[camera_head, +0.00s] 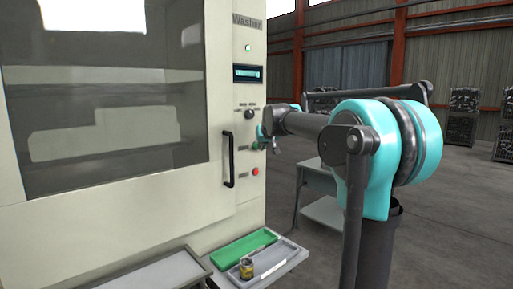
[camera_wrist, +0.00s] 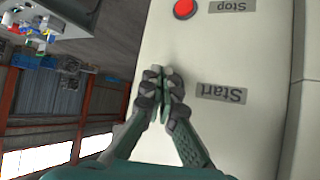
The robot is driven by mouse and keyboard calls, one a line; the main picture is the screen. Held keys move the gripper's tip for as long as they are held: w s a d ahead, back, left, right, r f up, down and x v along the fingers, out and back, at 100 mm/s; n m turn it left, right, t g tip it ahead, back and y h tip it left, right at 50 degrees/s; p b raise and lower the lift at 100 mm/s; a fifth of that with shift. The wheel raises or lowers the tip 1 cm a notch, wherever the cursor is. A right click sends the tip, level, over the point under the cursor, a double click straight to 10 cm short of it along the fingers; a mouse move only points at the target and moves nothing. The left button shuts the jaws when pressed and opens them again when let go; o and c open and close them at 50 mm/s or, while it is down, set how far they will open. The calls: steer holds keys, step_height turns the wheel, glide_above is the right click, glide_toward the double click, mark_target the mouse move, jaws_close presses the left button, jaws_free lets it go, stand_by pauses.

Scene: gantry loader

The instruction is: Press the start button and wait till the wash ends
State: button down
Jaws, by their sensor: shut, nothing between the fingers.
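The washer (camera_head: 225,60) stands at the left in the head view, its windowed door (camera_head: 110,90) closed. My gripper (camera_head: 263,138) is at the panel on the right, beside the door handle (camera_head: 228,160). In the wrist view, turned upside down, my gripper (camera_wrist: 162,87) is shut and empty, with its fingertips close together beside the "Start" label (camera_wrist: 222,93). The start button itself is hidden behind the fingers there; I cannot tell whether they touch it. The red stop button (camera_head: 255,171) is clear of my gripper; it also shows in the wrist view (camera_wrist: 184,9).
The panel has a lit display (camera_head: 247,73), a small pale green lamp (camera_head: 247,47) and a dark knob (camera_head: 250,114). Below are a green tray (camera_head: 243,247) and a grey tray (camera_head: 290,252) with a small jar (camera_head: 246,268). A grey table (camera_head: 325,212) stands behind my arm.

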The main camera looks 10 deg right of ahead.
steer(key=shift+s+d, duration=0.1)
steer(key=s+d, duration=0.1)
steer(key=s, duration=0.1)
steer(key=s+d, duration=0.1)
steer(key=shift+s+d, duration=0.35)
steer(key=shift+s, duration=0.05)
stand_by(0.7)
steer(key=s+d+f+g, duration=0.1)
steer(key=s+f+g, duration=0.2)
steer(key=s+f, duration=1.7)
steer(key=s+d+f+m+g+h, duration=0.1)
steer(key=s+d+f+g, duration=0.1)
steer(key=s+f, duration=1.7)
steer(key=shift+s+d+f+g, duration=0.15)
steer(key=shift+s+f+g, duration=0.25)
steer(key=shift+g, duration=0.4)
steer(key=shift+w, duration=0.1)
stand_by(1.4)
